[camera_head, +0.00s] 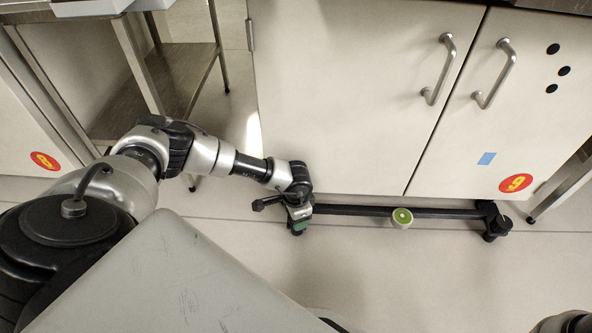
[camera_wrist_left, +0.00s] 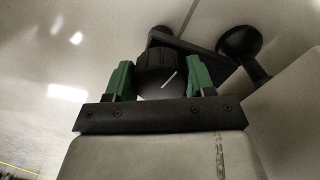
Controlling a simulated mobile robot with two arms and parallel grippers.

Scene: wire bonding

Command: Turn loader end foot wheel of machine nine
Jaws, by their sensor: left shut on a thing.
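Machine nine is the off-white cabinet (camera_head: 350,100) with a red oval sticker (camera_head: 516,183) bearing a yellow 9. A dark foot bar (camera_head: 440,212) runs along its base. My left gripper (camera_head: 299,218) is at the bar's left end, pointing down, and mostly hides the foot wheel there. In the left wrist view, the ribbed black foot wheel (camera_wrist_left: 158,70) with a white line mark sits between the green fingers of my left gripper (camera_wrist_left: 160,78). The fingers are shut on its sides. The white line is tilted. My right gripper is out of view.
A green-topped round level (camera_head: 402,217) sits mid-bar. Another black foot wheel (camera_head: 495,222) is at the bar's right end. A metal table (camera_head: 185,75) stands left of the cabinet. The floor (camera_head: 420,275) in front is clear.

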